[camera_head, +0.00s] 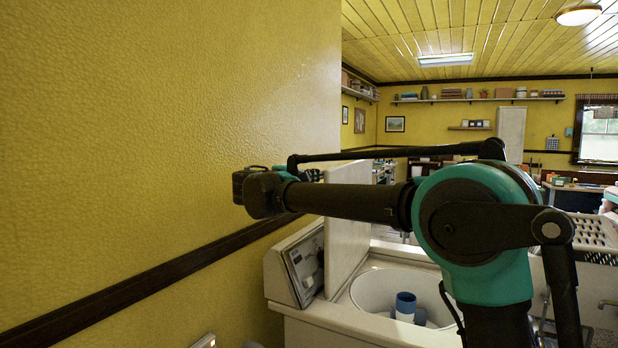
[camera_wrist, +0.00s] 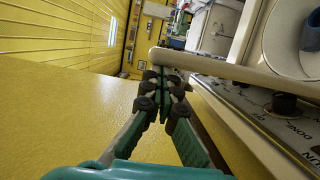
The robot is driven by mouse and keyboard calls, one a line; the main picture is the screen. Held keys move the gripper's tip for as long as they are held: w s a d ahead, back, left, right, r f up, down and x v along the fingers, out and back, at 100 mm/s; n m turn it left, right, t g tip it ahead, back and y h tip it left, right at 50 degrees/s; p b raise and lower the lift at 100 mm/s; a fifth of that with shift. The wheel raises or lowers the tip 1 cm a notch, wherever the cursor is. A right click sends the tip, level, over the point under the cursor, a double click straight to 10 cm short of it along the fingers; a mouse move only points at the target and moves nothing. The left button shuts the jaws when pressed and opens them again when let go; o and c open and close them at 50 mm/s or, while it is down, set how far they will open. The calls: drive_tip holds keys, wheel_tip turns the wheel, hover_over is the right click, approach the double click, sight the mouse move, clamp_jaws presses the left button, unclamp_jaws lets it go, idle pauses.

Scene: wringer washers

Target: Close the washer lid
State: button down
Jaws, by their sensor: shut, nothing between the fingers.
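The white washer (camera_head: 335,325) stands beside the yellow wall. Its lid (camera_head: 345,235) is up, roughly vertical, between the control panel and the open tub (camera_head: 375,287); my arm crosses in front of the lid's upper part. In the wrist view the lid (camera_wrist: 235,73) shows nearly edge-on as a pale bar. My gripper (camera_wrist: 163,77) is shut and empty, its fingertips close to the lid's end on the control panel side. I cannot tell whether they touch it. In the head view the gripper (camera_head: 311,175) is small and partly hidden by my arm.
The control panel (camera_head: 305,265) with its knobs rises behind the lid, close to the yellow wall (camera_head: 150,150). A blue agitator (camera_head: 405,305) stands in the tub. A white laundry basket (camera_head: 595,235) is at the right. Shelves and a desk are far back.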

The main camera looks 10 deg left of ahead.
drive_tip(key=s+d+f+m+y, duration=0.1)
drive_tip(key=s+d+f+m, duration=0.2)
drive_tip(key=d, duration=0.7)
drive_tip(key=s+d+f+m+g, duration=0.1)
drive_tip(key=s+d+f+m, duration=0.15)
drive_tip(key=d, duration=0.65)
drive_tip(key=s+d+f+m+y, duration=0.1)
drive_tip(key=s+d+f+m, duration=0.15)
drive_tip(key=d, duration=0.75)
drive_tip(key=s+d+f+m, duration=0.1)
drive_tip(key=d+f+m, duration=0.1)
drive_tip(key=d+f, duration=0.2)
drive_tip(key=s+d+f+m+y, duration=0.1)
drive_tip(key=d+f, duration=0.4)
drive_tip(key=f, duration=0.6)
drive_tip(key=s+d+f+m+y, duration=0.1)
drive_tip(key=d+f, duration=0.3)
drive_tip(key=f, duration=0.4)
drive_tip(key=shift+s+d+f+m, duration=0.15)
drive_tip(key=shift+d+f+m, duration=0.05)
drive_tip(key=shift+m, duration=0.7)
drive_tip(key=shift+s+d+f, duration=0.1)
drive_tip(key=shift+d+f, duration=0.05)
drive_tip(key=shift+f, duration=0.9)
drive_tip(key=shift+r, duration=0.1)
